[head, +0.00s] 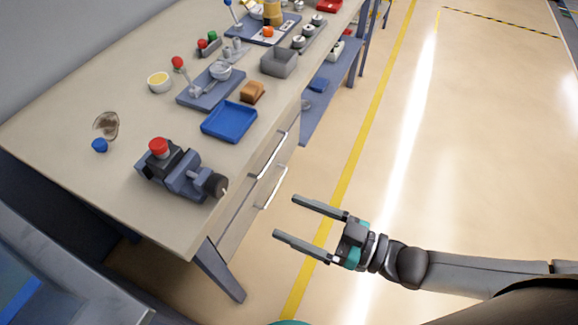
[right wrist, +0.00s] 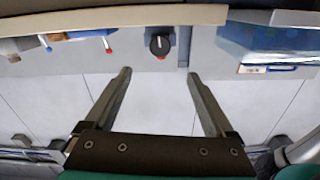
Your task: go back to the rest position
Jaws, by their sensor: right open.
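My right gripper (head: 284,217) is open and empty in the head view. It hangs over the floor beside the workbench (head: 130,210), to the right of the bench's drawers and apart from them. In the right wrist view its two fingers (right wrist: 158,75) are spread wide with nothing between them. My left gripper is not in view.
A dark vise-like device (head: 180,172) with a red button stands at the bench's near corner. A blue tray (head: 229,122), a grey bin (head: 279,62) and a brown block (head: 252,92) stand farther back. Drawer handles (head: 270,187) stick out. The floor (head: 480,150) at right is clear.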

